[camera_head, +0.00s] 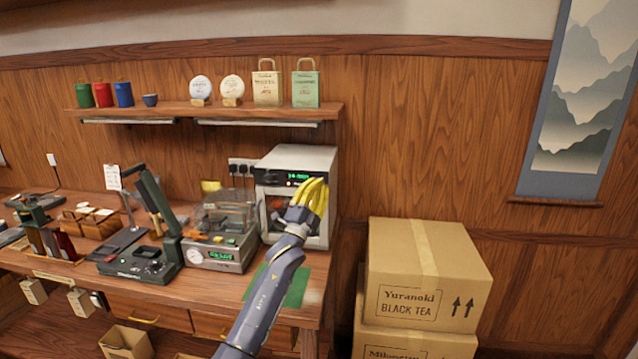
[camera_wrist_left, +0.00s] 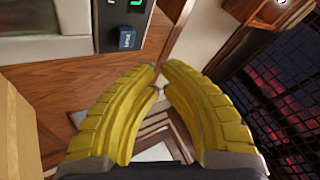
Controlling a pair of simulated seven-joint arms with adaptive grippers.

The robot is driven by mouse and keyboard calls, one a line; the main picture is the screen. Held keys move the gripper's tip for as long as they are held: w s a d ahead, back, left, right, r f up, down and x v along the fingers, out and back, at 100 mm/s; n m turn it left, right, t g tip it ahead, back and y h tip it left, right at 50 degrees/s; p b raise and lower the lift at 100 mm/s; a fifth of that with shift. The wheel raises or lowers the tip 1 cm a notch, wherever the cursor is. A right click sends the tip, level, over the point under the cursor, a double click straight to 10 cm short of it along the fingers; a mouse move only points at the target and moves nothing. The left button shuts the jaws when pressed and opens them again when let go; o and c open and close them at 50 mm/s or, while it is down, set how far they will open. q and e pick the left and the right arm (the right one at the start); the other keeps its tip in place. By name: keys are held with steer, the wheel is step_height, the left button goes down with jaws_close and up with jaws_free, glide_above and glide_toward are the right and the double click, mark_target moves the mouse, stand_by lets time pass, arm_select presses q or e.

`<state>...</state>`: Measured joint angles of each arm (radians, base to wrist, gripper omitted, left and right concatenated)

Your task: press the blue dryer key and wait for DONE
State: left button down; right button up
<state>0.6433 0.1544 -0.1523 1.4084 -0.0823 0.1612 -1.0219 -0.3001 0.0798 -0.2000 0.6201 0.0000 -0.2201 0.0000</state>
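The dryer (camera_head: 294,160) is a pale grey box with a dark front panel at the right end of the counter. Its green display (camera_head: 298,177) is lit, but I cannot read the text. In the left wrist view the blue key (camera_wrist_left: 127,38) sits on the dark panel, below a green display (camera_wrist_left: 136,3) that is cut off. My left gripper (camera_head: 317,184) has yellow fingers and is in front of the dryer, hiding part of its front. My right gripper is not in view.
A clear-lidded machine (camera_head: 222,222) and a dark press (camera_head: 140,258) stand left of the dryer. Stacked cardboard boxes (camera_head: 425,275) stand right of the counter. A shelf (camera_head: 215,111) with bags and tins hangs above. A green mat (camera_head: 298,288) lies on the counter.

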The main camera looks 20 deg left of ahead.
arm_select(q)
steer(key=shift+s+d, duration=0.1)
steer(key=shift+s, duration=1.2)
steer(key=shift+d, duration=0.1)
